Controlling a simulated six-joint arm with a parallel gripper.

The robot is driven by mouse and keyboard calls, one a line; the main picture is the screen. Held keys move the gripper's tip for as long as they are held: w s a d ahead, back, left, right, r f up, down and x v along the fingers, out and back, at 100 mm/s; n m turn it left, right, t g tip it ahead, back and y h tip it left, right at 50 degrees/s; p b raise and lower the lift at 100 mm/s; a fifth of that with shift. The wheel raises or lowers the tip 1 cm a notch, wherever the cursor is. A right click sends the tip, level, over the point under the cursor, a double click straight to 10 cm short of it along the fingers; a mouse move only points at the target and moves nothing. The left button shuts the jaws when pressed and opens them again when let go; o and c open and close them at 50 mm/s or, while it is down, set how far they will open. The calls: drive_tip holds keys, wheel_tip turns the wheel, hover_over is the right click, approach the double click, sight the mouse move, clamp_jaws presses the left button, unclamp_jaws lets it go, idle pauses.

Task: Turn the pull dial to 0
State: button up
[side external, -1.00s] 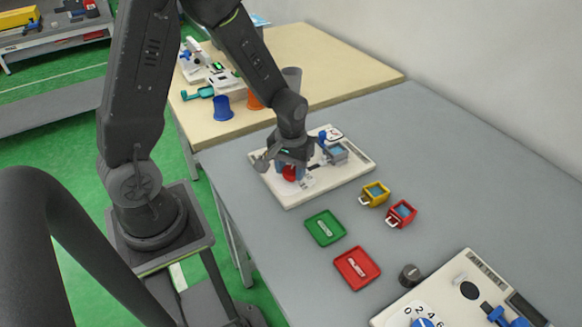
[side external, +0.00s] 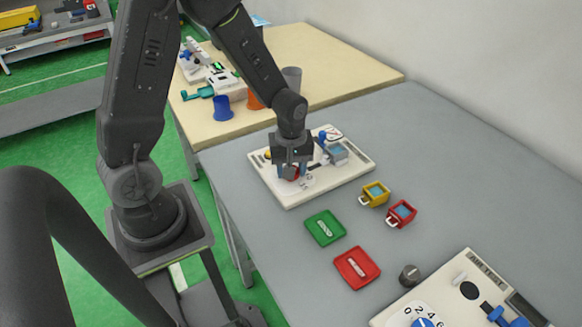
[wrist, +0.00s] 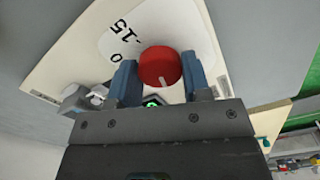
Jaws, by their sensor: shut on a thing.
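The red dial (wrist: 160,66) sits on a pale round plate with dark numbers on a cream panel (wrist: 62,72). In the wrist view its white mark points down, toward my gripper's body. A "15" and a "0" show on the plate to the left of the dial. My gripper (wrist: 160,78) is shut on the dial, with one blue finger on each side. In the side external view my gripper (side external: 291,172) is low over the panel (side external: 290,203) and covers most of the dial.
A grey box with a blue top (side external: 338,151) stands on the same panel. Yellow (side external: 374,194) and red (side external: 401,213) mugs, a green tray (side external: 326,228) and a red tray (side external: 357,268) lie nearby. A second panel (side external: 470,262) is at the lower right. Bare grey table lies to the right.

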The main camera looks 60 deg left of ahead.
idle(0.4)
drive_tip(key=o, duration=0.9)
wheel_tip(320, 180, up, 14)
drive_tip(key=shift+f, duration=0.1)
drive_tip(key=s+d+r+m+t, duration=0.2)
drive_tip(key=s+r+m, duration=0.1)
drive_tip(key=s+m, duration=0.1)
drive_tip(key=s+d+r+m+t, duration=0.1)
drive_tip(key=s+d+r+m, duration=0.1)
drive_tip(key=s+r+m, duration=0.1)
drive_tip(key=s+d+r+m+t, duration=0.2)
drive_tip(key=s+r+m, duration=0.1)
drive_tip(key=s+m, duration=0.2)
drive_tip(key=shift+m+t, duration=0.3)
drive_tip(key=shift+m, duration=0.5)
